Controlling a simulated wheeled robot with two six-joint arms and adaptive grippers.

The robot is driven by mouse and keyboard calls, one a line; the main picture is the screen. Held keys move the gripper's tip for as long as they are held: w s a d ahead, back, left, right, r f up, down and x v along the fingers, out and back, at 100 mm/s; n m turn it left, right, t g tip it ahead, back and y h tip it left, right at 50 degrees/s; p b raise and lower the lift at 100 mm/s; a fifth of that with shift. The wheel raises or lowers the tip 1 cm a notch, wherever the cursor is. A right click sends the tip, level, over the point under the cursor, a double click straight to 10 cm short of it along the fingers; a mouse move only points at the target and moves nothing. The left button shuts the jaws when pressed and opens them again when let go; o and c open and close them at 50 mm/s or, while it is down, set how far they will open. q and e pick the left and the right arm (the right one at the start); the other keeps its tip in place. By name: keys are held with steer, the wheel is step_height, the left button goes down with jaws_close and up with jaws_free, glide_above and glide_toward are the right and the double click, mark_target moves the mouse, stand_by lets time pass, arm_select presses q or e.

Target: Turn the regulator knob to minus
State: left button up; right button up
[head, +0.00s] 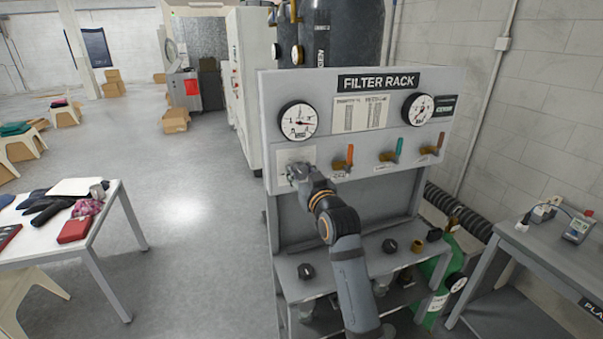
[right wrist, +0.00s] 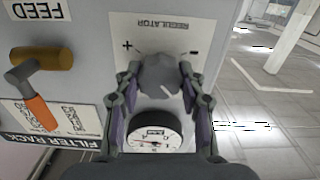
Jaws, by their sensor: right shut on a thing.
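The grey regulator knob (right wrist: 160,74) sits on the filter rack panel (head: 340,170). In the right wrist view the panel appears upside down, with a plus on the left of the knob and a minus on the right. My right gripper (right wrist: 160,85) is shut on the knob, one finger on each side. In the head view my right gripper (head: 299,174) is at the panel's lower left and hides the knob. The knob's pointer cannot be read clearly. My left gripper is not in view.
A pressure gauge (head: 298,121) is above the knob, and a second gauge (head: 418,109) is at the panel's right. Several coloured valve levers, one orange (head: 350,154), stick out beside my right gripper. The rack's shelf (head: 340,262) below holds black knobs.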

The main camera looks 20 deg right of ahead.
steer(key=n, duration=0.4)
steer(key=shift+f+n, duration=0.1)
steer(key=shift+n, duration=0.2)
steer(key=n, duration=0.4)
steer(key=shift+n, duration=0.3)
steer(key=n, duration=0.4)
steer(key=shift+a, duration=0.1)
steer(key=n, duration=0.5)
steer(key=shift+n, duration=0.3)
steer(key=o, duration=1.2)
